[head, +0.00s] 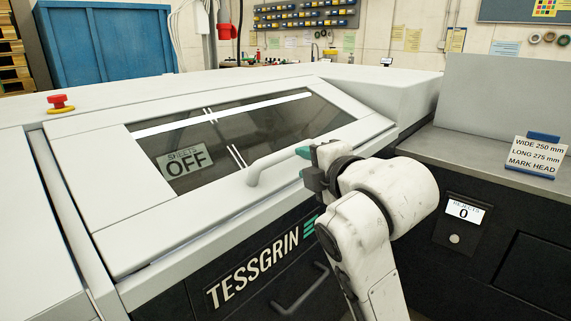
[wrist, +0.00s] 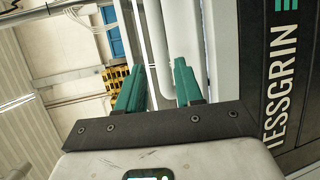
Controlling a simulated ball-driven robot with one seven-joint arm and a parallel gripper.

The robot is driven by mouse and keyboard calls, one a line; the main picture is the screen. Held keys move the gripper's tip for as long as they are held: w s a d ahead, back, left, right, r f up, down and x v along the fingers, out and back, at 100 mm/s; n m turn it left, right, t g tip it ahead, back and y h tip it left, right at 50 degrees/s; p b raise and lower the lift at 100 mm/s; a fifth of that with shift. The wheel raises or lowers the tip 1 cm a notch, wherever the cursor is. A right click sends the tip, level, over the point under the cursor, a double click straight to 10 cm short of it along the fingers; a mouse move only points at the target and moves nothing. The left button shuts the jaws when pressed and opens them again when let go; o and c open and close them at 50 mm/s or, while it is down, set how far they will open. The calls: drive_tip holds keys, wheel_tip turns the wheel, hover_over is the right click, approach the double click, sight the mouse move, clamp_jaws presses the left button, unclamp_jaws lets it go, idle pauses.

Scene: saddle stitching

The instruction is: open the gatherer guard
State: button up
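The gatherer guard (head: 82,180) is a white sloped cover with a dark tinted window, lying closed on the machine in the head view. Its white bar handle (head: 265,165) runs along the lower front edge of the guard. My gripper (head: 303,163) is just right of the handle, with its green fingers pointing toward it. In the wrist view, the two green fingers (wrist: 158,88) stand apart with nothing clearly gripped between them. Pale machine surfaces show beyond the fingertips. I cannot tell whether a finger touches the handle.
A red emergency button (head: 59,101) is on the left top. A dark lower handle (head: 300,288) is on the front panel. A grey counter with a sign (head: 535,155) and a rejects display (head: 465,212) stand right of my arm.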

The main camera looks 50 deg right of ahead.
sight(289, 155)
drive_tip(key=x, duration=1)
drive_tip(key=shift+w+d+b, duration=0.15)
drive_tip(key=shift+w+b, duration=0.15)
drive_tip(key=shift+w, duration=0.05)
drive_tip(key=shift+c, duration=0.5)
clamp_jaws()
